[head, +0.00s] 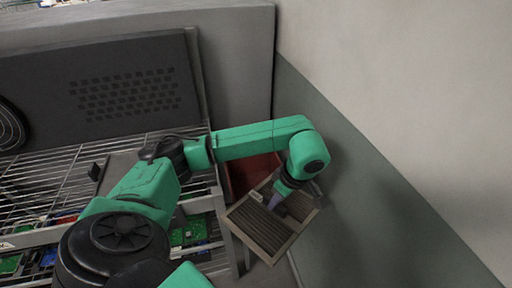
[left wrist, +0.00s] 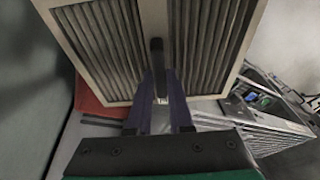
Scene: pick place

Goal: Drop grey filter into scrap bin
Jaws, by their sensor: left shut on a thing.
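The grey filter (head: 261,232) is a square pleated panel with a pale frame, and it hangs tilted in the head view at lower centre. My left gripper (head: 279,199) is shut on it. In the left wrist view the filter (left wrist: 100,45) fills the upper middle, and the fingers (left wrist: 160,88) are closed on a dark bar at its centre. A red bin (head: 240,175) stands behind and below the filter in the corner by the wall; it also shows in the left wrist view (left wrist: 90,103). The filter hides part of the bin. My right gripper is not in view.
A wire rack (head: 70,185) with green circuit boards (head: 190,235) below it stands at the left. A grey panel with slots (head: 100,90) rises behind the rack. A grey-green and white wall (head: 380,220) closes off the right side.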

